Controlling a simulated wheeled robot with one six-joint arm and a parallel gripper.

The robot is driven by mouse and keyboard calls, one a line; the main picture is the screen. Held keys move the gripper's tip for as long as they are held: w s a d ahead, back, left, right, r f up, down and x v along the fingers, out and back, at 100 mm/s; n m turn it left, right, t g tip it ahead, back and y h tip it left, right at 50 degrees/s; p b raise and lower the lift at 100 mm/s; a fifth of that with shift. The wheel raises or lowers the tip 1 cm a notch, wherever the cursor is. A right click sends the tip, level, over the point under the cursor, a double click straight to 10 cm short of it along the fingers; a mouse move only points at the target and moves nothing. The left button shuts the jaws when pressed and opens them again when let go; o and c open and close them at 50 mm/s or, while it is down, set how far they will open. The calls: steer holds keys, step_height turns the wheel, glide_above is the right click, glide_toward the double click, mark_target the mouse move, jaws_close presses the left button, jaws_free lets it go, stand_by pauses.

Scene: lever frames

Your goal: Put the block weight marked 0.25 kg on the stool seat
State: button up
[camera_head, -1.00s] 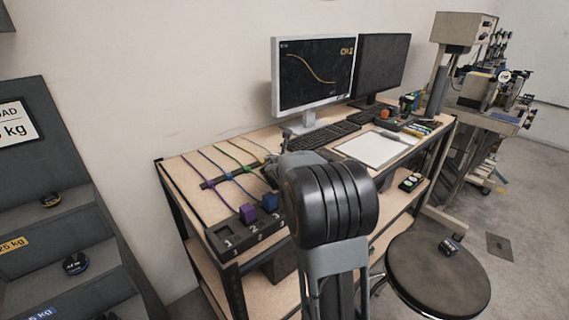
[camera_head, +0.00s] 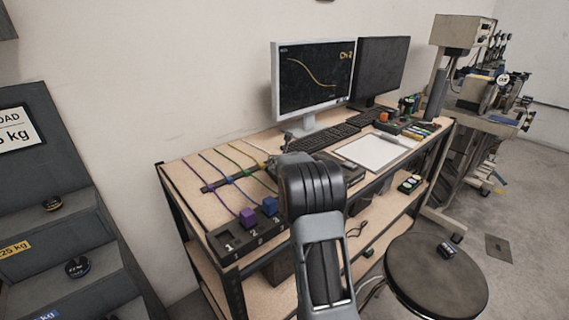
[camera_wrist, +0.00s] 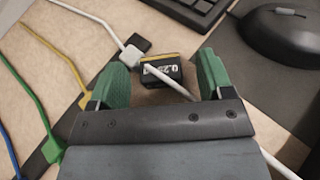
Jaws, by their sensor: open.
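The block weight (camera_wrist: 161,73) marked 0.25 is a small dark block with a yellow stripe, seen in the wrist view. It sits on the desk surface between the green fingertips of my gripper (camera_wrist: 168,60), which are open and apart. A thin white cable (camera_wrist: 155,72) crosses the view in front of the block. In the head view my own arm hides the block and the gripper. The stool seat (camera_head: 425,285) is round and dark, at the lower right, and a small dark block (camera_head: 446,250) rests on it.
A mouse (camera_wrist: 288,40) and a keyboard (camera_wrist: 195,10) lie close to the right finger. Coloured cables run at the left of the wrist view. Monitors (camera_head: 313,82) stand at the back of the desk (camera_head: 185,165). A stepped weight rack (camera_head: 40,235) stands at the left.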

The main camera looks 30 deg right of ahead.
steer(key=shift+c, duration=0.2)
steer(key=shift+r, duration=0.1)
steer(key=c, duration=1.2)
